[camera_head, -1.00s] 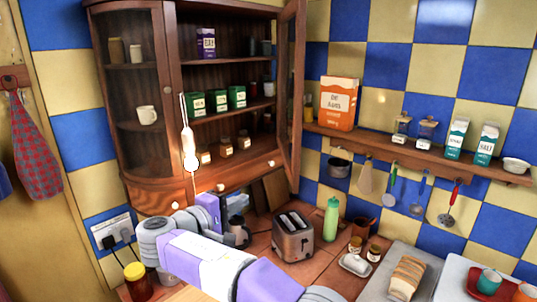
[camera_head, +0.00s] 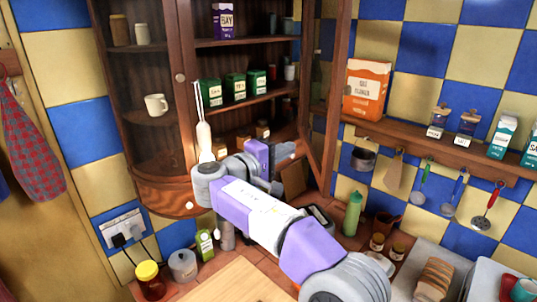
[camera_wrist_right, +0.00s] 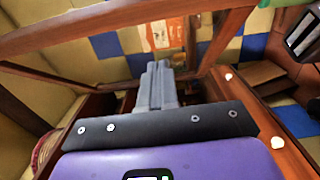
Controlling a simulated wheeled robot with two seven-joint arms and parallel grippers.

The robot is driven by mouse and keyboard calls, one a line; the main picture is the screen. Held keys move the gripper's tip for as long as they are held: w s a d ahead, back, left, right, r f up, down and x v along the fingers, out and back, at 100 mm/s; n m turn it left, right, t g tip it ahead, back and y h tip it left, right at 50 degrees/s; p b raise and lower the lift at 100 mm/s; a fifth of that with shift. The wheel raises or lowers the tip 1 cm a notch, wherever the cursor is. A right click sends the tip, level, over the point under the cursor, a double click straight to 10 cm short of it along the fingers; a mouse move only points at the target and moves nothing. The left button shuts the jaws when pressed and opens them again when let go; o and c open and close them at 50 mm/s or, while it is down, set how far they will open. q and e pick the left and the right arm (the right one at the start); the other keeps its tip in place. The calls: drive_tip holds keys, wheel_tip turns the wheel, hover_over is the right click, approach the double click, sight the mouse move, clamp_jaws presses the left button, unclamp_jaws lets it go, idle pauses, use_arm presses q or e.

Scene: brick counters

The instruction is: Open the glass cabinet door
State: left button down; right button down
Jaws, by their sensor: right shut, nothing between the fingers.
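My right gripper (camera_head: 290,150) reaches in front of the lower cabinet, near the inner side of the open door. In the right wrist view its fingers (camera_wrist_right: 156,85) are together and empty, with wooden framing around them. I cannot tell whether they touch the door. My left gripper is not in view.
The shelves hold green boxes (camera_head: 235,87), a purple box (camera_head: 224,20) and a white mug (camera_head: 156,104). A wall shelf (camera_head: 430,158) with hanging utensils is on the right. A green bottle (camera_head: 352,214) stands below the door.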

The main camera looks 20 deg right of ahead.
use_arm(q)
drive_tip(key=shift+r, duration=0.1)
use_arm(e)
drive_tip(key=d, duration=0.1)
drive_tip(key=s+d, duration=0.1)
drive_tip(key=d, duration=0.1)
drive_tip(key=shift+s+d, duration=0.35)
drive_tip(key=shift+d, duration=0.05)
drive_tip(key=shift+s+d, duration=0.1)
